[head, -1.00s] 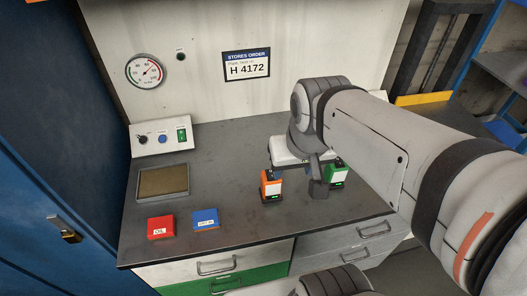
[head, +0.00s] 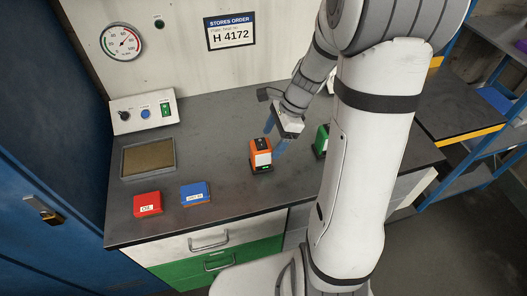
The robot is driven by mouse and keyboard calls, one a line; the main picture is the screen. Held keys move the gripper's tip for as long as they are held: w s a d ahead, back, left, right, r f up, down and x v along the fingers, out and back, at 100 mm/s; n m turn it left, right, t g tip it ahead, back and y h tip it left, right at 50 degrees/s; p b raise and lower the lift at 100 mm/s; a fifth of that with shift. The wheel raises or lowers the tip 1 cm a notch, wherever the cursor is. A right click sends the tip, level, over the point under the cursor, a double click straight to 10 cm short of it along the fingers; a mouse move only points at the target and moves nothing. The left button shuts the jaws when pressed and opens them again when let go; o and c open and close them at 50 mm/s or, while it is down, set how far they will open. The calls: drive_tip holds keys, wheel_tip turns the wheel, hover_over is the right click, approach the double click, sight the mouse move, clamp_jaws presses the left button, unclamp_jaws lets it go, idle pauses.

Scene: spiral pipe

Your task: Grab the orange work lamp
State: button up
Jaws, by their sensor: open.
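The orange work lamp (head: 260,154) stands upright on the dark bench top, near the middle of the head view. It has an orange body, a pale front panel and a dark base. My gripper (head: 275,139) is open, with its blue fingers pointing down beside the lamp's right side. One finger looks close to the lamp's upper right, but I cannot tell whether it touches. The lower fingers are partly hard to make out. A similar green lamp (head: 321,141) stands to the right, partly hidden by my arm.
A red box (head: 147,204) and a blue box (head: 195,193) lie to the left near the front edge. A shallow tray (head: 123,161) and a control box (head: 142,111) are behind them. The bench (head: 220,118) is clear behind the orange lamp.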

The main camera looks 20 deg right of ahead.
sight(266, 144)
drive_tip(key=x, duration=0.2)
drive_tip(key=a+x, duration=0.1)
drive_tip(key=x, duration=0.2)
drive_tip(key=shift+a, duration=0.15)
drive_tip(key=shift+a+f, duration=0.15)
drive_tip(key=shift+f, duration=0.3)
drive_tip(key=c, duration=1.3)
drive_tip(key=shift+o, duration=0.2)
drive_tip(key=shift+w, duration=0.1)
